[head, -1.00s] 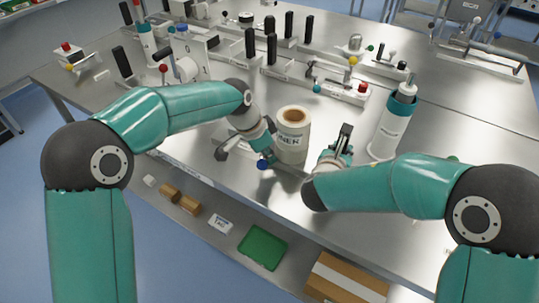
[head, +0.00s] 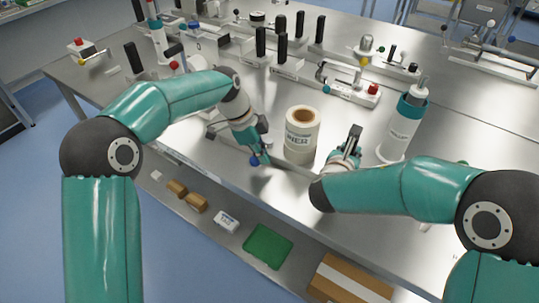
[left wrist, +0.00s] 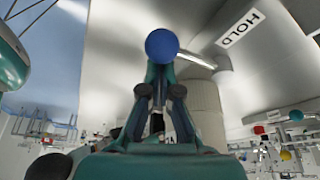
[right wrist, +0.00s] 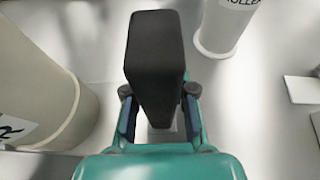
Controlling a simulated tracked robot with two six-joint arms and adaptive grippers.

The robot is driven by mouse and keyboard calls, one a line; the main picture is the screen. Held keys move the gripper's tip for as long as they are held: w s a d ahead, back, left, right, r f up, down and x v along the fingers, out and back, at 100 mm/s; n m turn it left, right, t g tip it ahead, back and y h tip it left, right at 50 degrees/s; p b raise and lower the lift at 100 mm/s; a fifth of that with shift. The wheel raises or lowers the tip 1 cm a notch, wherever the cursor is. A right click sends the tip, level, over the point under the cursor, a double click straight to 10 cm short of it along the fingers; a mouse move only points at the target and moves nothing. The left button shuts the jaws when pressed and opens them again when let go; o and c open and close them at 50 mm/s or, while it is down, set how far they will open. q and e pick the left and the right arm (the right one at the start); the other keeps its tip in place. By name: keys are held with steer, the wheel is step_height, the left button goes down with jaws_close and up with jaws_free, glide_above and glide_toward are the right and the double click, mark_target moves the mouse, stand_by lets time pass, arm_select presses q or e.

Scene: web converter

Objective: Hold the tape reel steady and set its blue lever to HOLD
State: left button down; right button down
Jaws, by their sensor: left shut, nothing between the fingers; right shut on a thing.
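The tape reel (head: 301,137) is a cream roll with a brown core and partly readable lettering. It stands upright near the table's front edge. The blue lever knob (head: 254,160) is left of the reel. My left gripper (head: 262,148) is shut with nothing between its fingers, its tips right at the knob; the left wrist view shows the knob (left wrist: 162,44) just past the tips. A HOLD label (left wrist: 240,28) lies right of the knob there. My right gripper (head: 348,150) is shut on a black upright handle (right wrist: 154,50), right of the reel.
A white and teal roller cylinder (head: 403,125) stands right of the right gripper. Fixtures with black handles and a red button (head: 373,88) stand behind the reel. A lower shelf holds a green tray (head: 268,246) and boxes. Bare tabletop shows between the reel and the fixtures.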

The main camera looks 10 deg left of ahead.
arm_select(q)
steer(key=a+m, duration=0.1)
steer(key=m+g, duration=0.1)
steer(key=a+m, duration=0.1)
steer(key=m, duration=0.1)
steer(key=shift+w+a+f, duration=0.15)
steer(key=shift+w+a, duration=0.15)
steer(key=shift+a, duration=0.05)
arm_select(e)
steer(key=shift+s+d+f, duration=0.1)
steer(key=shift+s+f, duration=0.1)
steer(key=shift+f, duration=0.4)
arm_select(q)
steer(key=shift+w+a+g, duration=0.2)
steer(key=shift+a+g, duration=0.1)
steer(key=shift+a, duration=0.25)
steer(key=v, duration=1)
steer(key=shift+d, duration=0.25)
steer(key=shift+w, duration=0.15)
arm_select(e)
steer(key=shift+w+r, duration=0.1)
steer(key=shift+r, duration=0.2)
